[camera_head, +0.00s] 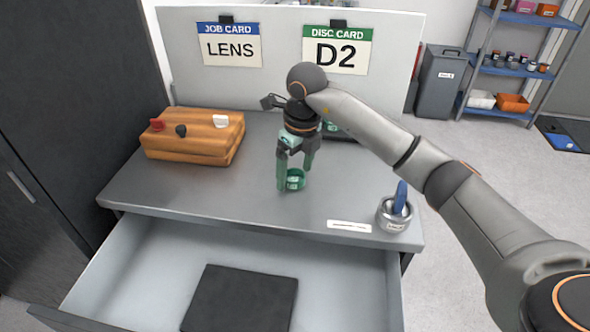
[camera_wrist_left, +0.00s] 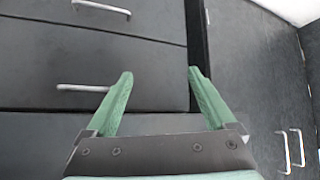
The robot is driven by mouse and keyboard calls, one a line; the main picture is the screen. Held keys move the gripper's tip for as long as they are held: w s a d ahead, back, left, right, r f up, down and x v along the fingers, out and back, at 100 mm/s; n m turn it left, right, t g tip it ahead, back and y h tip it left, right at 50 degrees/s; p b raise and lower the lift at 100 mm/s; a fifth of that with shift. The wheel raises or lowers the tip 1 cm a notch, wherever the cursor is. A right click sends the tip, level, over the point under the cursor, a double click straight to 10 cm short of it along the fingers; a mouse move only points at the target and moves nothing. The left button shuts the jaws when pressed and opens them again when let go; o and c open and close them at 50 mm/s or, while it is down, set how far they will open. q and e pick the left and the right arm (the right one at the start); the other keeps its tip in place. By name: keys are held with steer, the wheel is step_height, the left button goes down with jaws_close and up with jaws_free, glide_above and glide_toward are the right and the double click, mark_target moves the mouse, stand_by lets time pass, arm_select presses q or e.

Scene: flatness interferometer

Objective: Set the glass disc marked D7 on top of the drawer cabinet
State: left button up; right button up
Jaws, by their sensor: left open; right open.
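My left gripper (camera_wrist_left: 160,76) shows only in the left wrist view, open and empty, in front of dark drawer fronts (camera_wrist_left: 150,68) with silver handles. A dark cabinet (camera_head: 70,90) stands left of the bench in the head view; its top is out of view.
The bench (camera_head: 235,205) has an open drawer with a dark pad (camera_head: 240,299). An orange-brown case (camera_head: 193,137) stands at left, a metal pot (camera_head: 394,215) with a blue item at right. Cards on the back panel read LENS (camera_head: 230,48) and D2 (camera_head: 336,54).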

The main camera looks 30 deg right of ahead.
mark_target(299, 179)
step_height(299, 179, up, 12)
steer(key=s+p, duration=0.1)
steer(key=shift+s+d, duration=0.2)
steer(key=shift+d, duration=0.05)
steer(key=shift+a+f, duration=0.1)
stand_by(0.4)
